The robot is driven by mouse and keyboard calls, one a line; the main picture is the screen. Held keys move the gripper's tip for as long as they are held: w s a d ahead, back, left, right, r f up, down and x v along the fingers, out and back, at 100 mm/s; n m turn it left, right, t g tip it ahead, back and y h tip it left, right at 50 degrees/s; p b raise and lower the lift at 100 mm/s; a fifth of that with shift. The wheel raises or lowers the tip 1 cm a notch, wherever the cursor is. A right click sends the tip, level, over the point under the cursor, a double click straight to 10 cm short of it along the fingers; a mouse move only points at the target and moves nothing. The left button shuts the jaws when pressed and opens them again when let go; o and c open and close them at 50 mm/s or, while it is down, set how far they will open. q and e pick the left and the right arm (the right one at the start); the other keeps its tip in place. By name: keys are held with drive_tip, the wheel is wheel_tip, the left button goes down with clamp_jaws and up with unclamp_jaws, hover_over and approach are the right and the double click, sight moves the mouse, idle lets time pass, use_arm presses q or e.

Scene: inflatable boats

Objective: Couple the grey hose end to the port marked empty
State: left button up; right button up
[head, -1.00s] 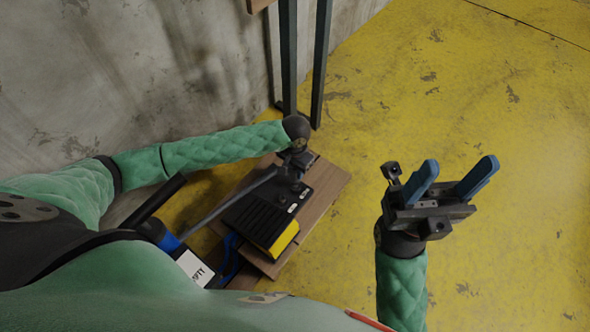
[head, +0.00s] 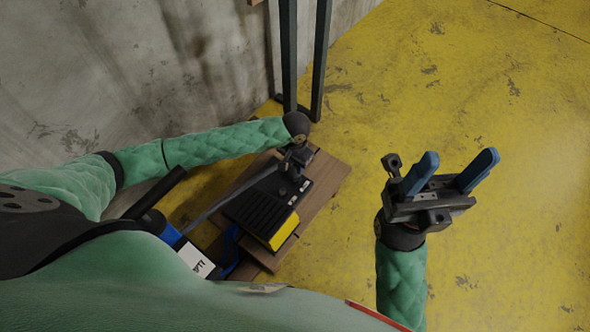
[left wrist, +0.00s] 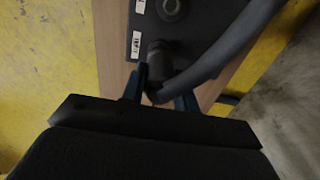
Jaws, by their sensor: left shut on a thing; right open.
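The black pump box (head: 262,207) with a yellow end lies on a wooden board. My left gripper (head: 297,165) is over its far end, shut on the grey hose end (left wrist: 155,78). In the left wrist view the blue fingers stand either side of the hose end. It meets or overlaps a dark round fitting (left wrist: 158,48) beside a small white label (left wrist: 136,45); I cannot tell whether they are joined. A bare round port (left wrist: 170,8) sits beyond, by another label (left wrist: 140,7). The label words are too small to read. My right gripper (head: 447,174) is open and empty, over the floor.
The wooden board (head: 325,178) stands near a concrete wall and dark metal posts (head: 319,60). The grey hose (head: 235,192) runs toward a blue and black item with a white label (head: 194,258) ending in "PTY", partly hidden by my body. Yellow floor at right is clear.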

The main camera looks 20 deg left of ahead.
use_arm(q)
drive_tip(key=shift+r+p, duration=0.15)
drive_tip(key=shift+p, duration=0.85)
drive_tip(key=shift+p, duration=0.9)
drive_tip(key=shift+f, duration=0.9)
idle(1.0)
drive_tip(key=o, duration=1.1)
